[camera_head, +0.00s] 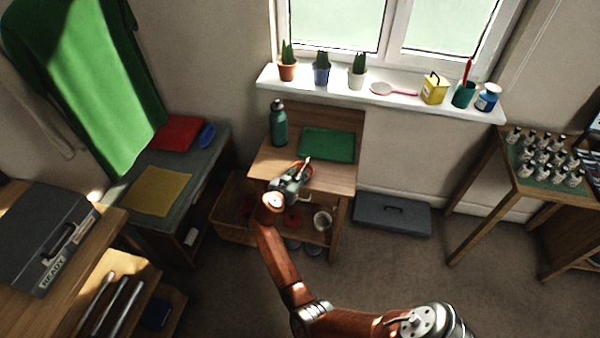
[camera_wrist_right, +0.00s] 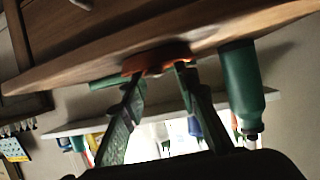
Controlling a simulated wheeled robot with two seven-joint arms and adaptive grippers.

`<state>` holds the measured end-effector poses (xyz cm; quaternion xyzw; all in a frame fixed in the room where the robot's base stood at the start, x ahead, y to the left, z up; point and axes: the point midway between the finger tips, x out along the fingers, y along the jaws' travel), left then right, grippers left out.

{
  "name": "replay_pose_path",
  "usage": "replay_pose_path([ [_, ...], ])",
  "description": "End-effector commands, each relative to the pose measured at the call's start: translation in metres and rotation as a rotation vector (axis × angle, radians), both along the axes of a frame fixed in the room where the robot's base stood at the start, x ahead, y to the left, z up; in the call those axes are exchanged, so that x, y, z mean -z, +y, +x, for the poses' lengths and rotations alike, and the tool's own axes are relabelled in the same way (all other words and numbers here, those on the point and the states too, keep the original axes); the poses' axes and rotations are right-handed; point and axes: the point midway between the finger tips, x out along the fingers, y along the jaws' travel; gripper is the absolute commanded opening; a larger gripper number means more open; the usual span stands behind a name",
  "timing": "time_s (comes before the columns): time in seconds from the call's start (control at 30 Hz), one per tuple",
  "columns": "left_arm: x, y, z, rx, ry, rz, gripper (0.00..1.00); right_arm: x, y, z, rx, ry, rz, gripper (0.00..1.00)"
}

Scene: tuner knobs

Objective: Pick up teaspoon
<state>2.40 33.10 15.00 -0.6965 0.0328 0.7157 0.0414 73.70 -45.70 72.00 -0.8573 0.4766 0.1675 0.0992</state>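No teaspoon can be made out with certainty. A thin pale sliver (camera_head: 307,160) stands by my right gripper in the head view; I cannot tell whether it is a spoon handle or part of the gripper. My right gripper (camera_head: 300,172) is over the small wooden table (camera_head: 335,180). An orange dish (camera_wrist_right: 160,58) shows just beyond the fingertips in the right wrist view, mostly hidden behind the gripper in the head view. The right gripper's fingers (camera_wrist_right: 158,75) stand apart with nothing visible gripped. My left gripper is not in view.
On the same table stand a green bottle (camera_head: 279,124), which also shows in the right wrist view (camera_wrist_right: 242,85), and a flat green item (camera_head: 327,144). The windowsill (camera_head: 410,101) behind holds potted cacti and jars. The table's front right is clear.

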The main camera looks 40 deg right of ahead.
Motion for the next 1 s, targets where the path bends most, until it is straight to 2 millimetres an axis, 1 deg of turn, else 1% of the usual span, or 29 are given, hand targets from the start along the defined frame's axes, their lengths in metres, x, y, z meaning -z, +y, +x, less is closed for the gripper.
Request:
replay_pose_path([
  [0.03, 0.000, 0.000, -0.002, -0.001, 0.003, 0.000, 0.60, 0.000, -0.002, -0.001, 0.003, 0.001, -0.001, 0.26],
  [0.07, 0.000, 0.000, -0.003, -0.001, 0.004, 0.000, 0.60, 0.000, -0.002, -0.001, 0.003, 0.001, -0.001, 0.24],
  [0.33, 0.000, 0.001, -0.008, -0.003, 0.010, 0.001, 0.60, 0.000, -0.001, -0.001, 0.002, 0.001, 0.000, 0.05],
  [0.57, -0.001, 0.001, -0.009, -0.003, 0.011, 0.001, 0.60, -0.001, 0.000, 0.000, 0.000, 0.000, 0.000, 0.05],
  [0.67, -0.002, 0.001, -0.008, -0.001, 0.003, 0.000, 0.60, -0.010, 0.000, 0.000, -0.001, -0.002, -0.001, 0.05],
  [0.77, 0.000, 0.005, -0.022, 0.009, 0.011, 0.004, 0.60, -0.027, 0.001, 0.001, -0.001, -0.006, 0.000, 0.05],
  [0.9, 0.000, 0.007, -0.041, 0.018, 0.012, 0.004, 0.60, -0.057, 0.001, 0.001, -0.001, -0.007, 0.000, 0.05],
  [1.0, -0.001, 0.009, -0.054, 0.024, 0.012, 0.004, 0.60, -0.075, 0.001, 0.000, 0.000, -0.005, 0.001, 0.05],
])
